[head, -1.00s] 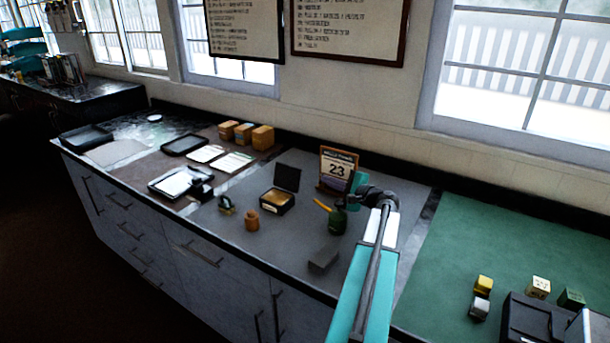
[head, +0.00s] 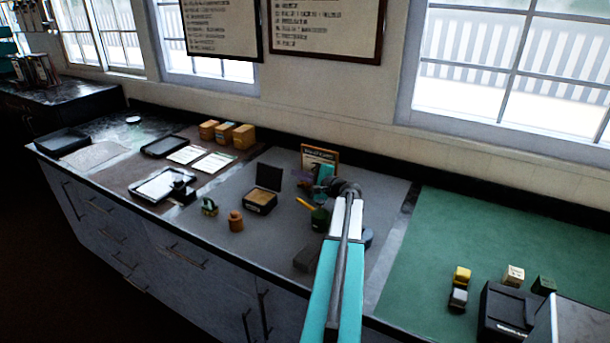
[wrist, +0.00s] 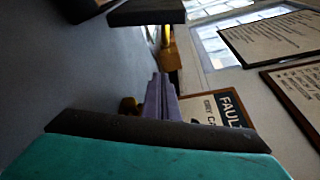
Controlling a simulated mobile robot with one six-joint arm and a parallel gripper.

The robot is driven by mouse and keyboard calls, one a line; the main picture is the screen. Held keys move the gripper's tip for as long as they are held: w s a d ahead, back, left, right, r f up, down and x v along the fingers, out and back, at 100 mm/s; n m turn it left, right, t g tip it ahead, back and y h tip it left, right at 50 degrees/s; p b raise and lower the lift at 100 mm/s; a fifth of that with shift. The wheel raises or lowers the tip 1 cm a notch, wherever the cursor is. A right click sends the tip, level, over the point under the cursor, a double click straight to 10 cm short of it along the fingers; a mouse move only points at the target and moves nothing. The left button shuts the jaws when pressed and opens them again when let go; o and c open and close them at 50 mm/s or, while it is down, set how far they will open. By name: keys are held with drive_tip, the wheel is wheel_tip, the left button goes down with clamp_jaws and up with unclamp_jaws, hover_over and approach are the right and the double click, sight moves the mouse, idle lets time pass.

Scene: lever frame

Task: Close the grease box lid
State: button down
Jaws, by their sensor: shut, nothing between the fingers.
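The grease box (head: 259,207) is a small black box with tan contents on the grey mat. Its black lid (head: 269,176) stands open, roughly upright at the back edge. My gripper (head: 296,174) is to the right of the lid, apart from it, in front of the calendar. In the wrist view, its purple fingers (wrist: 158,82) are together and empty. A dark slab at the top of the wrist view (wrist: 146,12) looks like the lid, seen sideways.
A dark green can (head: 320,216) with a yellow spout is below my arm. An orange-brown weight (head: 236,221) and a grey block (head: 307,259) stand nearer the front edge. Cardboard boxes (head: 243,136) are at the back left.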

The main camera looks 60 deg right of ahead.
sight(272, 176)
drive_tip(key=shift+p+x, duration=0.4)
drive_tip(key=shift+x, duration=1)
drive_tip(key=shift+s+a+r+p, duration=0.1)
drive_tip(key=shift+a+r+p, duration=0.2)
drive_tip(key=shift+a, duration=0.3)
drive_tip(key=shift+s+a+r+p, duration=0.1)
drive_tip(key=shift+a+r+p, duration=0.2)
drive_tip(key=shift+a, duration=0.3)
drive_tip(key=shift+s+a+r+p, duration=0.1)
drive_tip(key=shift+a+r+p, duration=0.2)
drive_tip(key=shift+a, duration=0.3)
drive_tip(key=shift+a+r+b, duration=1.2)
drive_tip(key=shift+r+b, duration=0.05)
drive_tip(key=shift+b, duration=0.7)
drive_tip(key=shift+d, duration=0.1)
